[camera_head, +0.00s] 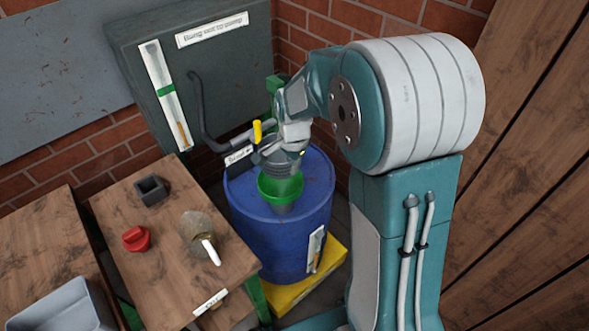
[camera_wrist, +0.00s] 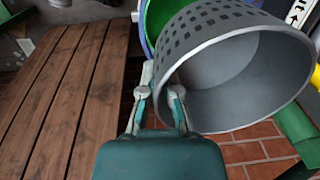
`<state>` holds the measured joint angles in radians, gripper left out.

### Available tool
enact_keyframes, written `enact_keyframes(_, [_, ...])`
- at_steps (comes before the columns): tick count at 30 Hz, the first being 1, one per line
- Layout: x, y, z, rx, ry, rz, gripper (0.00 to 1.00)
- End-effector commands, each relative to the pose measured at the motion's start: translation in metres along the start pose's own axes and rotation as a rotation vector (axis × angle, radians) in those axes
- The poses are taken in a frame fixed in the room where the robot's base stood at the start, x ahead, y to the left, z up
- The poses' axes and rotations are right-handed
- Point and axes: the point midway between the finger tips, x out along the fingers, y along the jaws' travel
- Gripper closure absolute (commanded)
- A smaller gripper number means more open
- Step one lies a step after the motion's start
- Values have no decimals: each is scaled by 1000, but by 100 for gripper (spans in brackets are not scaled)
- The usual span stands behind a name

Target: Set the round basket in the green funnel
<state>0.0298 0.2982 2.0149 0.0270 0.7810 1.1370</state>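The round basket (camera_wrist: 215,45) is grey with rows of small dark square holes. In the wrist view my gripper (camera_wrist: 160,92) has its two fingers at the basket's rim, one on each side of the wall, and appears shut on it. In the head view the basket (camera_head: 277,162) is just above the green funnel (camera_head: 281,189), partly hidden by my gripper (camera_head: 290,146). I cannot tell whether basket and funnel touch. The funnel stands on the blue barrel (camera_head: 262,225). In the wrist view only a strip of the funnel (camera_wrist: 165,14) shows behind the basket.
A wooden table (camera_head: 165,255) left of the barrel bears a red knob-like part (camera_head: 136,238), a dark square block (camera_head: 151,190) and a round container with a white handle. A grey cabinet (camera_head: 215,75) with a bent pipe stands behind. A yellow base (camera_head: 310,285) is under the barrel.

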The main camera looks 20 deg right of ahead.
Motion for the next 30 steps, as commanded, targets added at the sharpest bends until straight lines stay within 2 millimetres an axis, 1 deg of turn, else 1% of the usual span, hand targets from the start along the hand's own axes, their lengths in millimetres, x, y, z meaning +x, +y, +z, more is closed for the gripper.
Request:
enact_keyframes(9, [29, 2, 0, 0, -2, 4, 100])
enact_keyframes(15, [44, 3, -1, 0, -3, 2, 100])
enact_keyframes(20, [48, 3, 0, 0, -1, 0, 100])
enact_keyframes(30, [48, 3, 0, 0, -1, 0, 100])
